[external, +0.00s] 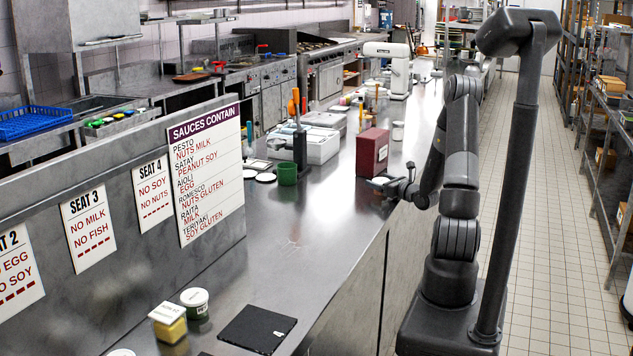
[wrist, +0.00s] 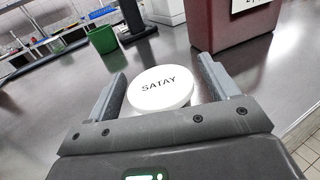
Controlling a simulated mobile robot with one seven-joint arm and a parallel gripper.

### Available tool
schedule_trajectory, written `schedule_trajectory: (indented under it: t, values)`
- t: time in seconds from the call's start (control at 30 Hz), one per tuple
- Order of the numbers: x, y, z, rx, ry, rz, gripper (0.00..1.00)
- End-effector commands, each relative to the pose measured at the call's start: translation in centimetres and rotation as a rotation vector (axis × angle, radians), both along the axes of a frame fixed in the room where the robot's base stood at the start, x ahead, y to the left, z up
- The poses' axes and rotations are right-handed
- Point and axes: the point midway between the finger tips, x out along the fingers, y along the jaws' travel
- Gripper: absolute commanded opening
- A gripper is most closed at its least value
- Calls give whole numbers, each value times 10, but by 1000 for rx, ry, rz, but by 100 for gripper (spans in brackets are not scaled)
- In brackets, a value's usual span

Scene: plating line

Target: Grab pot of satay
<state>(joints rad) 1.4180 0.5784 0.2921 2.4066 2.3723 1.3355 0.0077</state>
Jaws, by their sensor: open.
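The pot of satay (wrist: 160,90) has a round white lid marked SATAY and sits on the steel counter in the wrist view. My gripper (wrist: 163,72) is open, with one finger on each side of the pot. The pot lies between the fingers, close to the palm, and its lower part is hidden by the gripper body. I cannot tell whether either finger touches it. In the external view my gripper (external: 381,183) is low over the counter's right edge, and the pot is hard to make out there.
A dark red box (external: 372,152) stands just beyond my gripper. A green cup (external: 287,174) stands further left, near a white box (external: 318,146). The sauce sign (external: 207,172) lists satay with peanut and soy. The counter left of my gripper is mostly clear.

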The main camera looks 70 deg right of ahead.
Motion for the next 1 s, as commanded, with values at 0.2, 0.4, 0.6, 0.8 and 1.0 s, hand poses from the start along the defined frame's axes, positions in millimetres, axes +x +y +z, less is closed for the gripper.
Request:
schedule_trajectory:
  t: [0.2, 0.4, 0.6, 0.8, 1.0]
  values:
    - [0, 0, 0, 0, 0, 0, 76]
    - [0, 0, 0, 0, 0, 1, 60]
    - [0, 0, 0, -1, 0, 1, 43]
    - [0, 0, 0, -1, 0, 1, 36]
    - [0, 0, 2, -1, 0, 1, 36]
